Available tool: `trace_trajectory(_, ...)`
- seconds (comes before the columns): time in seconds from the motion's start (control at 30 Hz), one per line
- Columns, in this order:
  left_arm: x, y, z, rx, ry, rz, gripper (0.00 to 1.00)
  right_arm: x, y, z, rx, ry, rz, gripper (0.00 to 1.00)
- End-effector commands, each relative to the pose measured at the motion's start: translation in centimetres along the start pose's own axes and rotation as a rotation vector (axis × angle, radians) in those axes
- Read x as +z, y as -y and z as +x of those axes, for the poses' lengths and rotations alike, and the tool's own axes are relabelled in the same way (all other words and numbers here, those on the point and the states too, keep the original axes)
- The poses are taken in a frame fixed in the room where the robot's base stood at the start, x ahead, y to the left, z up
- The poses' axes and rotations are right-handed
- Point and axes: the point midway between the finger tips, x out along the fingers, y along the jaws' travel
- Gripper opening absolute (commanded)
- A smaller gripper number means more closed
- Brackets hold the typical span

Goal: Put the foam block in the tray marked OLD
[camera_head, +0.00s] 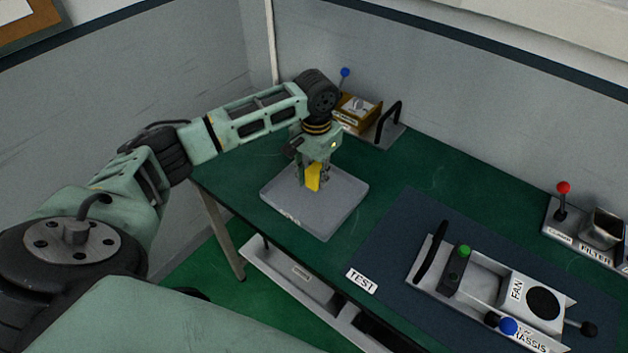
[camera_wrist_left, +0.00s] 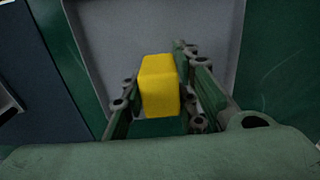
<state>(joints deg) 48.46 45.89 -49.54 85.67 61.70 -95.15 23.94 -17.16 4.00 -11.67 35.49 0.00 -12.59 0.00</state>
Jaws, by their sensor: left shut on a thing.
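The yellow foam block (camera_head: 314,177) is between the fingers of my left gripper (camera_head: 313,178), which is shut on it. In the left wrist view the block (camera_wrist_left: 159,85) sits upright between the two fingers (camera_wrist_left: 160,100). Block and gripper are over a flat light grey tray (camera_head: 330,213) at the left end of the green table. I cannot tell whether the block touches the tray. No OLD marking is readable on the tray; my arm and the angle may hide it. My right gripper is not in view.
Behind the gripper stands a wooden box (camera_head: 352,112) on a grey base with a black handle (camera_head: 388,123). A dark mat with a TEST label (camera_head: 362,281) and the FAN chassis (camera_head: 490,290) lies to the right. A red-knobbed FILTER unit (camera_head: 590,228) stands far right.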

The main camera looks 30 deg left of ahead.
Motion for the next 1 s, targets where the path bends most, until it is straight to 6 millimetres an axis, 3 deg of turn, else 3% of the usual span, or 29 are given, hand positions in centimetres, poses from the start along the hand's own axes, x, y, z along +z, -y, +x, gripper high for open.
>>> trace_trajectory(0.4,0.3,0.3,4.1,0.0,-0.001,0.001,0.17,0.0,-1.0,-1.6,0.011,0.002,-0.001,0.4)
trace_trajectory(0.77,0.3,0.2,4.6,0.0,0.0,0.001,0.17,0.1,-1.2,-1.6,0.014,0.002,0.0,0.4)
trace_trajectory(0.8,0.2,0.3,4.6,0.0,-0.001,0.001,0.3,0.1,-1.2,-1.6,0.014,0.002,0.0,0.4)
trace_trajectory(1.0,0.2,0.3,4.6,0.0,-0.001,0.001,0.46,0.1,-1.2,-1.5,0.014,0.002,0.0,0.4)
